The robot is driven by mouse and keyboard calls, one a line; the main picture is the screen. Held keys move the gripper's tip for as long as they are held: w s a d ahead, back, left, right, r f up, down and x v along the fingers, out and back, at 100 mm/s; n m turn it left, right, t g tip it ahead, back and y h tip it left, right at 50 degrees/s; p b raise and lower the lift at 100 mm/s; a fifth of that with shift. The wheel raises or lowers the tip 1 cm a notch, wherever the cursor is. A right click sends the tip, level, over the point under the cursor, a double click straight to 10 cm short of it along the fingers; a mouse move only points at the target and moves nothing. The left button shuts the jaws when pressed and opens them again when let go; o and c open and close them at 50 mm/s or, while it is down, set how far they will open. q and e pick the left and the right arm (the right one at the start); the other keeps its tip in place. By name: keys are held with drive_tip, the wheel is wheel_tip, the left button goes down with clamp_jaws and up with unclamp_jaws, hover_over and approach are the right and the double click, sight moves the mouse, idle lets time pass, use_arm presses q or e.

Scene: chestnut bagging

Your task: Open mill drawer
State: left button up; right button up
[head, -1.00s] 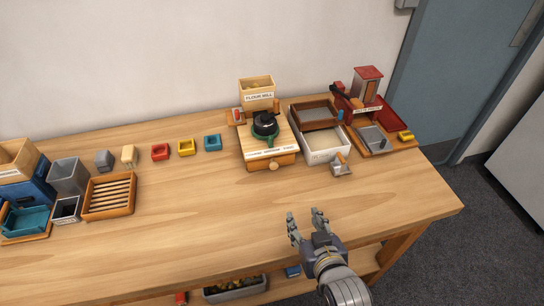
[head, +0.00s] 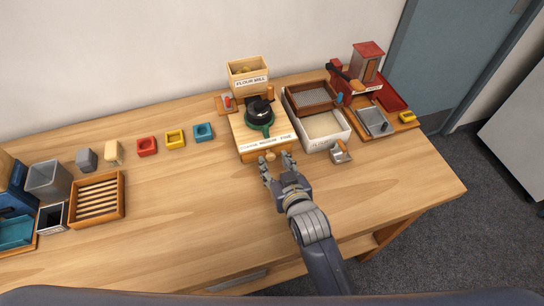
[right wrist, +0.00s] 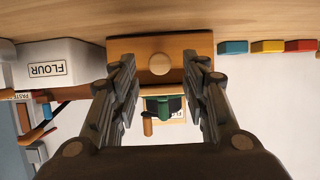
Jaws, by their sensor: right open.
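The flour mill (head: 252,122) stands at the back of the table, with a light wooden base, a green and black grinder on top and a labelled hopper behind. Its drawer (head: 252,156) is at the front of the base and looks shut. The round wooden knob (right wrist: 159,64) shows on the drawer front in the right wrist view, between my fingers and beyond their tips. My right gripper (head: 278,165) is open and empty, just in front of the knob; I see no contact. My left gripper is not in view.
A white flour box (head: 330,144) with a sieve tray (head: 312,97) stands right of the mill, a metal scoop (head: 341,155) at its front. A red press station (head: 366,80) is farther right. Small coloured blocks and a slatted tray (head: 98,199) lie left. The table's front middle is clear.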

sight(272, 158)
drive_tip(key=shift+x, duration=1.65)
drive_tip(key=shift+r, duration=0.1)
clamp_jaws()
